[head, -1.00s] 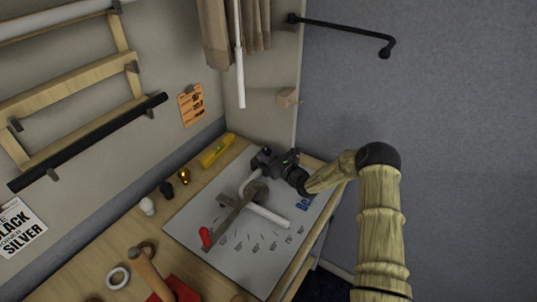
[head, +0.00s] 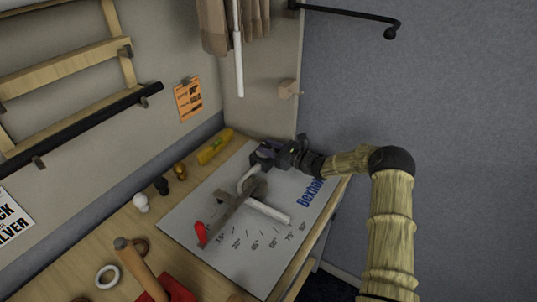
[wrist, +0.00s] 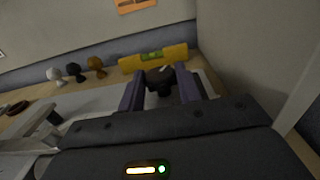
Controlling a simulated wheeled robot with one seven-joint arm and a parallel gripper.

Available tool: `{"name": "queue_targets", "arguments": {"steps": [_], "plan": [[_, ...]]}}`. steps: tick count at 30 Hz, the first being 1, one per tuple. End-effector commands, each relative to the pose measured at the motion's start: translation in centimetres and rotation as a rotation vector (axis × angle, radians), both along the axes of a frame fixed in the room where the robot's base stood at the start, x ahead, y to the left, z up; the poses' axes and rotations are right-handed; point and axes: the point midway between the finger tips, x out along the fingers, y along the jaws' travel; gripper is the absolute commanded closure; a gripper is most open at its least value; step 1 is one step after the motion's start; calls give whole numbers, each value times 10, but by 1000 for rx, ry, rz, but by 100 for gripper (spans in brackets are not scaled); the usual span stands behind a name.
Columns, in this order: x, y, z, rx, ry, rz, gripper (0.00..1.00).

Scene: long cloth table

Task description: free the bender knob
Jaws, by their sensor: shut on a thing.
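The bender stands on a pale plate (head: 205,222) marked with angles. It has a grey lever (head: 232,212) with a red grip (head: 200,233) and a white bent tube (head: 268,211) lying through it. My gripper (head: 262,156) is at the plate's far end, beyond the bent end of the tube. In the wrist view the dark bender knob (wrist: 160,80) sits between my fingers, and my gripper (wrist: 161,90) is shut on it. In the head view my gripper mostly hides the knob. The lever and tube also show at the wrist view's left edge.
A yellow spirit level (head: 215,147) lies by the wall, close behind my gripper. White (head: 141,202), black (head: 161,185) and brass (head: 180,171) finials stand along the back. A mallet (head: 140,268) and a white ring (head: 107,276) lie at the near end.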

Motion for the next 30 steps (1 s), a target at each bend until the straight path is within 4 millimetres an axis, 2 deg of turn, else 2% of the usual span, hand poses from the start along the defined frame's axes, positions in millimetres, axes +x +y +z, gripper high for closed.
{"name": "queue_targets", "arguments": {"steps": [1,15,30], "plan": [[2,-2,-5,-2,-6,27,89],[5,-3,-4,-2,-2,298,89],[7,-4,-1,0,-2,454,89]]}}
